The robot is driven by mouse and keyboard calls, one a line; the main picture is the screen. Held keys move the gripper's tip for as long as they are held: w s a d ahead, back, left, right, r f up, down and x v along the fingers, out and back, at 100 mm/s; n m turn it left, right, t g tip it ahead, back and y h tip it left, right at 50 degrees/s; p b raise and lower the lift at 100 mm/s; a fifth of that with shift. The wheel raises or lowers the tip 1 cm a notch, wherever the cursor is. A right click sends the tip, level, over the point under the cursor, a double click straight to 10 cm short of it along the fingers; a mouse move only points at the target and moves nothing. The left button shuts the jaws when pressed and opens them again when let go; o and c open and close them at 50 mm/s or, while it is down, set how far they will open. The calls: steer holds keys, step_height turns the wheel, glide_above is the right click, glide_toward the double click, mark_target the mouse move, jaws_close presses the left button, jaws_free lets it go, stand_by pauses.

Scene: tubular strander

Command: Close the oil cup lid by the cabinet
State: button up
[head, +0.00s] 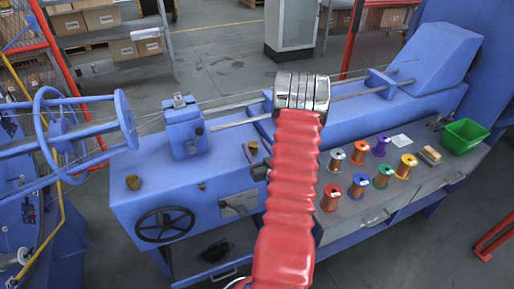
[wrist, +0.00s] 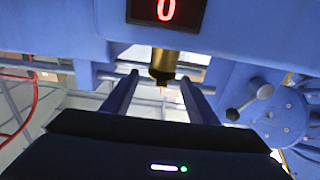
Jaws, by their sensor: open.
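In the wrist view my gripper (wrist: 160,88) is open, with its two dark fingers apart. A brass cup-shaped fitting (wrist: 164,60), which looks like an oil cup, shows between and beyond the fingers. Its lower end is dark with a thin tip below. I cannot make out its lid or whether that is open. In the head view my red-sleeved arm reaches over the blue machine, and my gripper's fingers are hidden.
A red "0" display (wrist: 166,9) is above the fitting, and a lever (wrist: 250,101) is to the right. A grey cabinet (head: 292,30) stands behind the machine. Several wire spools (head: 331,197) and a green bin (head: 464,136) occupy the right bench. A handwheel (head: 165,224) is at the front.

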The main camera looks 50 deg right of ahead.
steer(key=shift+s+a, duration=0.1)
steer(key=v, duration=1.3)
steer(key=shift+s, duration=0.25)
steer(key=shift+a+f, duration=0.1)
steer(key=shift+f, duration=0.05)
steer(key=shift+w, duration=0.15)
steer(key=shift+w, duration=0.15)
steer(key=x, duration=1.3)
steer(key=shift+w+d, duration=0.2)
